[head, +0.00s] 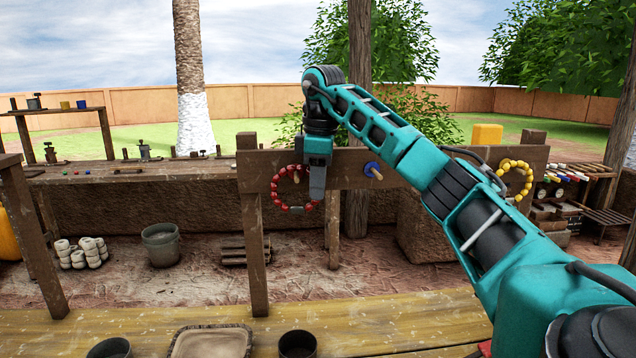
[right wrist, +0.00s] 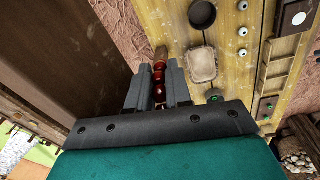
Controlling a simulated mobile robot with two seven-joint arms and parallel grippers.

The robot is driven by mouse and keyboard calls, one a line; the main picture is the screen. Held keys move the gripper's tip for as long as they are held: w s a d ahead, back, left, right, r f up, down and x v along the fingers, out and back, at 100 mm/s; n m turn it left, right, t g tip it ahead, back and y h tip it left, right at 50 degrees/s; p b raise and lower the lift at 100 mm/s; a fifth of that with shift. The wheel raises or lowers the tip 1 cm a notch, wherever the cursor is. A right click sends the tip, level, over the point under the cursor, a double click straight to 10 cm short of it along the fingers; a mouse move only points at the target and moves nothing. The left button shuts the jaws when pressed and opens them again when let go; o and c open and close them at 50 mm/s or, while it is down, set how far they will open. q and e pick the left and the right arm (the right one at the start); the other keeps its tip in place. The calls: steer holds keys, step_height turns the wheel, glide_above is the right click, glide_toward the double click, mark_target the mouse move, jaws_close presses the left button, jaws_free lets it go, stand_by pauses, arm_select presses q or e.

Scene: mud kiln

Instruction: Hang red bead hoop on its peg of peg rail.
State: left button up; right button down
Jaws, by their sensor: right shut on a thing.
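The red bead hoop (head: 275,190) is upright in front of the left part of the wooden peg rail (head: 335,165). My right gripper (head: 317,190) points down and is shut on the hoop's right side. The right wrist view shows red beads (right wrist: 159,76) between the two fingers (right wrist: 158,88). A small peg end (head: 297,178) shows inside the hoop's outline; I cannot tell whether the hoop is around it or only in front of it. My left gripper is not in view.
A blue-collared peg (head: 373,170) on the rail, right of my gripper, is bare. A yellow bead hoop (head: 528,178) hangs at the rail's right end. A yellow plank bench (head: 390,325) with a tray (head: 212,342) and dark pots (head: 297,345) stands in front, below the rail.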

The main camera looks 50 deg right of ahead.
steer(key=shift+f, duration=0.1)
steer(key=c, duration=1)
jaws_free()
steer(key=shift+o, duration=0.2)
step_height(320, 180, up, 13)
steer(key=s, duration=0.1)
steer(key=shift+s+a, duration=0.2)
steer(key=shift+a, duration=0.05)
